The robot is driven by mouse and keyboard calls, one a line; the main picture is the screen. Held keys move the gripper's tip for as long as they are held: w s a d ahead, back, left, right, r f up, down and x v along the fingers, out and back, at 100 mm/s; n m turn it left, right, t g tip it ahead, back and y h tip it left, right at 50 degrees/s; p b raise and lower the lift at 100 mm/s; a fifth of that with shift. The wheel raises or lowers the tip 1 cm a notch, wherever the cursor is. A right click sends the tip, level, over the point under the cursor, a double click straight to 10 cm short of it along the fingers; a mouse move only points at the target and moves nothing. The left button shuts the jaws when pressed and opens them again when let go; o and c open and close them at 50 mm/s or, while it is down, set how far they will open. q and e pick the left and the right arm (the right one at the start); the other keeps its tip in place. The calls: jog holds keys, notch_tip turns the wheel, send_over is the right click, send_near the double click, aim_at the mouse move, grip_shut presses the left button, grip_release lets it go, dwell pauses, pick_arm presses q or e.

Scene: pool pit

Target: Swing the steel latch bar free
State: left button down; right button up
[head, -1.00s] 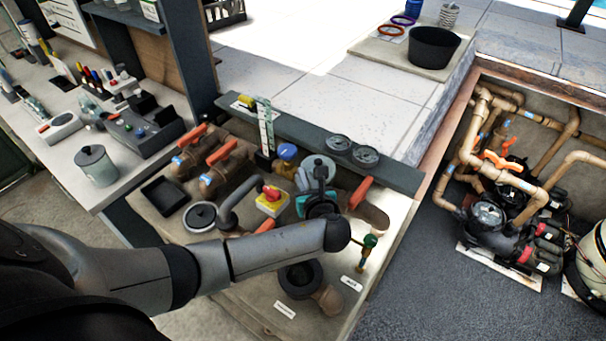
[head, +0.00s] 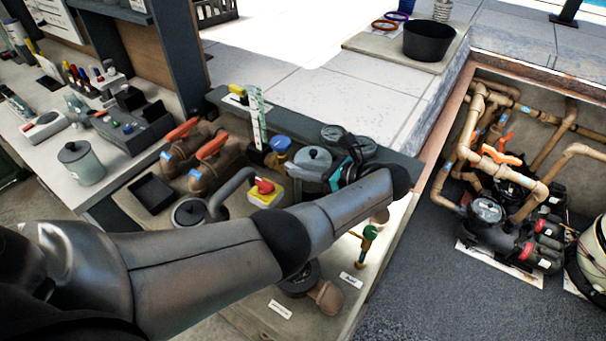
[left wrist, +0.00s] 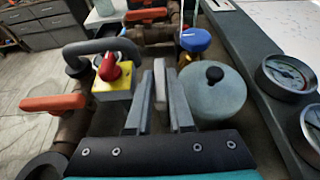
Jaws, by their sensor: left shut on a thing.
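My left gripper (left wrist: 160,95) is shut on a narrow grey bar (left wrist: 160,85), which appears to be the steel latch bar. The bar stands between the two grey fingers in the left wrist view. In the head view, my left gripper (head: 340,176) is just right of a round grey lidded pot (head: 313,162), and my forearm hides part of it. The bar cannot be made out in the head view. In the left wrist view, the same pot (left wrist: 213,95) is close to the right of the fingers. My right gripper is not in view.
A yellow box with a red knob (head: 265,191) is left of the gripper. A blue-capped valve (head: 281,143) and orange-handled valves (head: 212,146) stand behind. Pressure gauges (left wrist: 288,77) are to the right in the left wrist view. A green-handled tap (head: 370,234) is below my forearm.

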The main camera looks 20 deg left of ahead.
pick_arm(q)
jog(key=shift+a+r, duration=0.1)
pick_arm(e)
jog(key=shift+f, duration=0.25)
pick_arm(q)
jog(key=c, duration=0.8)
grip_release()
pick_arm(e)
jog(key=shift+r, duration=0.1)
